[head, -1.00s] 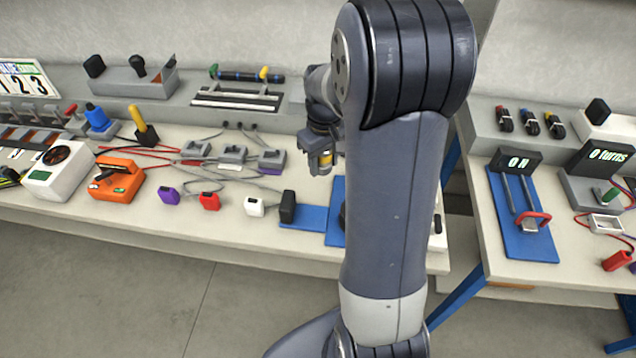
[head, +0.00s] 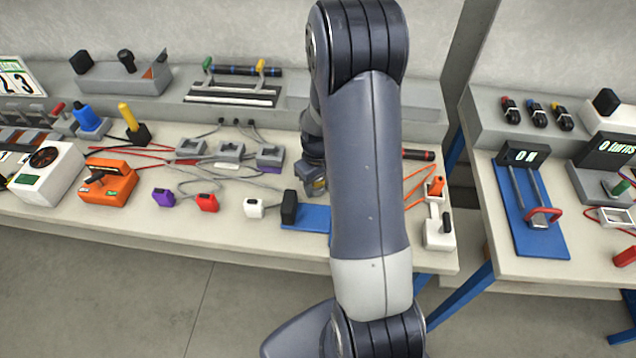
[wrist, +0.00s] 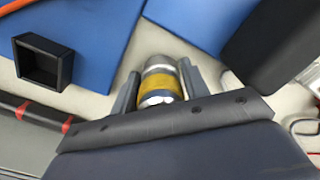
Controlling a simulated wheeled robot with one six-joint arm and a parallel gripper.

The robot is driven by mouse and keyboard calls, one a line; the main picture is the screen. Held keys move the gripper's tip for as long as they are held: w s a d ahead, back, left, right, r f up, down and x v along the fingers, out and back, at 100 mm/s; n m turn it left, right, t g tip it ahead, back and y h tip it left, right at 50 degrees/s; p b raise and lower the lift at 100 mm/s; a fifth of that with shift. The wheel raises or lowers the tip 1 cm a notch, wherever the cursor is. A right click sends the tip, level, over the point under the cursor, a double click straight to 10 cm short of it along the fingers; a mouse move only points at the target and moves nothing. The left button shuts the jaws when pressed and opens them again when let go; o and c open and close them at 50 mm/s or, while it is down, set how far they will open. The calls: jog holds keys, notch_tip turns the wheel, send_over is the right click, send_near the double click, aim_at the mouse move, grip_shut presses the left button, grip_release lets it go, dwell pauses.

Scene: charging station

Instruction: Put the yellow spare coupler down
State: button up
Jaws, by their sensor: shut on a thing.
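The yellow spare coupler (wrist: 161,84) is a short cylinder with silver ends and a yellow band. In the wrist view my gripper (wrist: 160,78) is shut on it, with one grey finger on each side. Pale bench top and the edges of blue mats show around and beyond it; I cannot tell whether it touches the bench. In the head view my gripper (head: 314,188) is low over the bench, just above the blue mat, and my arm hides most of it.
A blue mat (head: 303,218) with a black block (head: 289,207) lies by my gripper. In the wrist view an open black square holder (wrist: 42,62) sits at the left on another blue mat (wrist: 75,30). White, red and purple connectors stand along the bench's front.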

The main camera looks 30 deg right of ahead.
jog(key=shift+f, duration=0.2)
jog(key=o, duration=1.1)
jog(key=shift+r, duration=0.1)
